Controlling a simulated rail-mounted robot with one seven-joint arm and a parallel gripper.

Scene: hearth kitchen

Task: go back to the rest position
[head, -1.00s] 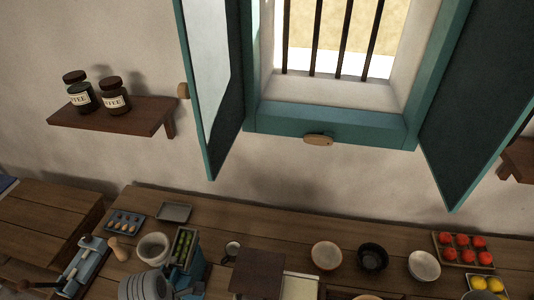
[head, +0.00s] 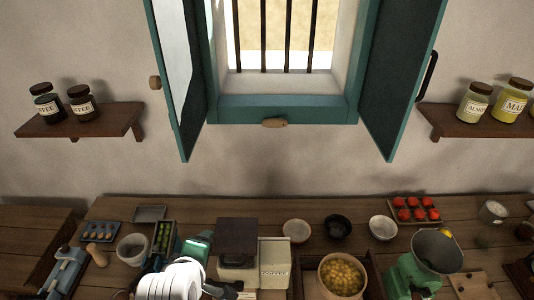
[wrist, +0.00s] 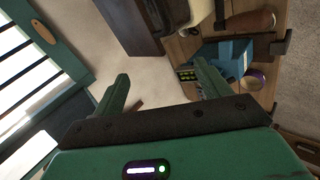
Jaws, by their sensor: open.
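My gripper (wrist: 160,88) shows in the wrist view with its two green fingers spread wide apart and nothing between them. In the head view my white wrist and arm (head: 172,280) stand at the bottom, left of the middle, in front of the counter. The fingertips are hard to make out in the head view.
The wooden counter (head: 280,212) runs along the wall under the open teal window (head: 275,108). It carries a coffee box (head: 274,262), a bowl of yellow fruit (head: 342,276), a green-based scale (head: 412,275), a tray of red tomatoes (head: 414,211) and empty bowls. Shelves (head: 95,125) hold jars.

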